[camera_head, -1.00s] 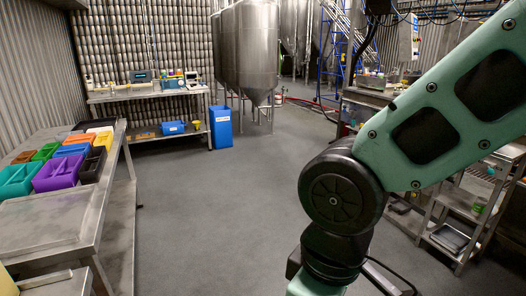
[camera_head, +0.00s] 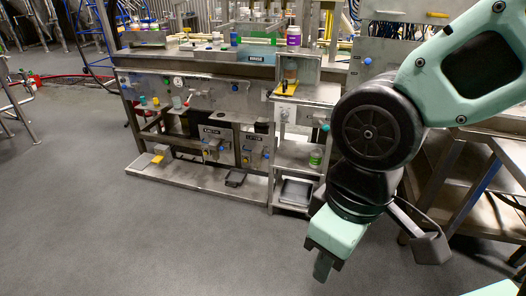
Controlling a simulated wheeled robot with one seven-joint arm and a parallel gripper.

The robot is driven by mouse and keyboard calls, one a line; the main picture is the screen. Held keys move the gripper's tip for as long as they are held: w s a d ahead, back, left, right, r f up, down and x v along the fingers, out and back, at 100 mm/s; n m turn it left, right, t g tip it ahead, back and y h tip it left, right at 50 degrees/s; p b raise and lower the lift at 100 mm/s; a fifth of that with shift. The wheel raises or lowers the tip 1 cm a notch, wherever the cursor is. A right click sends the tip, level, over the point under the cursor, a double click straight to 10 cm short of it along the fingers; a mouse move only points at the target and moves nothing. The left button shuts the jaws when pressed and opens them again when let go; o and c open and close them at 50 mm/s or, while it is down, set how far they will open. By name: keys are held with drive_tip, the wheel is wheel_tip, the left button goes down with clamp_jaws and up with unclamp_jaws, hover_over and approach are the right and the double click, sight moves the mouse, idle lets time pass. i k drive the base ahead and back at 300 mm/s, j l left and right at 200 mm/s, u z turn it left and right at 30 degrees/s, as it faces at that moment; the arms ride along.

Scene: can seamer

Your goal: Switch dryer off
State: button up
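The can seamer machine (camera_head: 200,90) stands across the middle of the head camera view, with several knobs and buttons on its front panel. Two dark labelled units, a left one (camera_head: 215,138) and a right one (camera_head: 252,148), sit low in it with small controls. The labels are too small to read, so I cannot tell which part is the dryer. The teal end of my arm, with my gripper (camera_head: 323,266), hangs low at the right, apart from the machine. Its fingers are not clear.
A steel base shelf (camera_head: 190,175) juts out along the floor. A green-labelled jar (camera_head: 316,158) and a purple-labelled container (camera_head: 293,36) stand on the right column. A steel rack (camera_head: 500,150) is at the right. The floor (camera_head: 120,230) at the left and front is clear.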

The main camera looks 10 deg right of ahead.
sight(284, 114)
drive_tip(key=i+j+z, duration=0.1)
drive_tip(key=i+z, duration=0.3)
drive_tip(key=i+j, duration=0.2)
drive_tip(key=i, duration=0.3)
drive_tip(key=i+j+u, duration=0.1)
drive_tip(key=i, duration=0.4)
drive_tip(key=j, duration=0.1)
